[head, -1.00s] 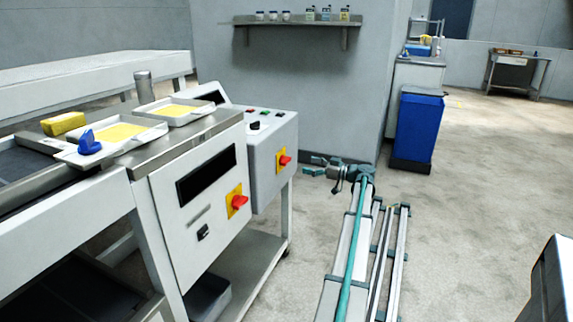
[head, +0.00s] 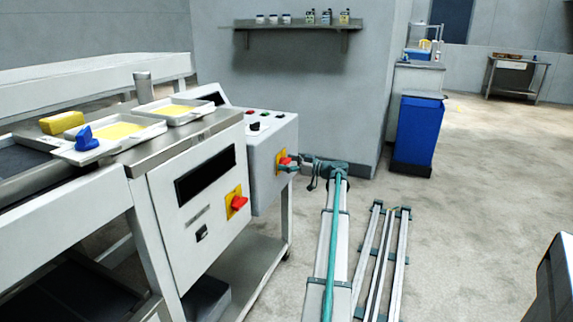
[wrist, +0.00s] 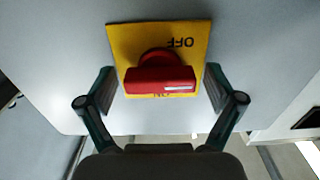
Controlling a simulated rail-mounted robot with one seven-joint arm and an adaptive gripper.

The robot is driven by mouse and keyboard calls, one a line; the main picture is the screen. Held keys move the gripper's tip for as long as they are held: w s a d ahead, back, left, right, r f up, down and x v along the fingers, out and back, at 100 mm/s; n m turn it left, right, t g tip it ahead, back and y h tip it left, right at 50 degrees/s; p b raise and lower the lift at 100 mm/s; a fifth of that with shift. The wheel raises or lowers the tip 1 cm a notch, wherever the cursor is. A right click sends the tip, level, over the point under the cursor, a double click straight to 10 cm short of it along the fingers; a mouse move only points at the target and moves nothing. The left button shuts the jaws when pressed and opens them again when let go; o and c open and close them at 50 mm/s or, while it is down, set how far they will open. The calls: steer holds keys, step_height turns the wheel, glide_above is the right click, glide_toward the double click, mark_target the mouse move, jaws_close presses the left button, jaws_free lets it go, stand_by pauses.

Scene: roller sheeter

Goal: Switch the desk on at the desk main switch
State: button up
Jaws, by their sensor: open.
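The desk main switch is a red rotary handle on a yellow plate on the front of the grey control desk (head: 265,165). In the wrist view the red handle (wrist: 160,80) lies crosswise, with a white mark on its right half. The yellow plate (wrist: 135,40) reads OFF, upside down, at the top. Lettering at the bottom, seemingly ON, is partly hidden by the handle. My gripper (head: 289,163) is open at the switch, one finger on each side of the handle, with gaps visible between fingers and handle.
A similar red switch on a yellow plate (head: 236,201) sits on the white machine panel to the left. Small buttons or lamps (head: 263,113) sit on the desk's sloped top. A blue bin (head: 417,130) stands behind, to the right. The floor on the right is mostly clear.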

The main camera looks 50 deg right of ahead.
steer(key=c, duration=1.2)
steer(key=shift+o, duration=0.2)
steer(key=shift+m, duration=0.3)
steer(key=m+p, duration=0.2)
steer(key=m, duration=0.1)
steer(key=shift+r+m+p, duration=0.15)
steer(key=shift+m+p, duration=0.2)
steer(key=shift+m, duration=0.05)
steer(key=m+p, duration=0.3)
steer(key=m, duration=0.1)
steer(key=m+p, duration=0.4)
steer(key=m, duration=0.1)
steer(key=shift+m, duration=0.4)
steer(key=shift+f+m+p, duration=0.25)
steer(key=shift+m+p, duration=1.25)
steer(key=shift+m, duration=0.3)
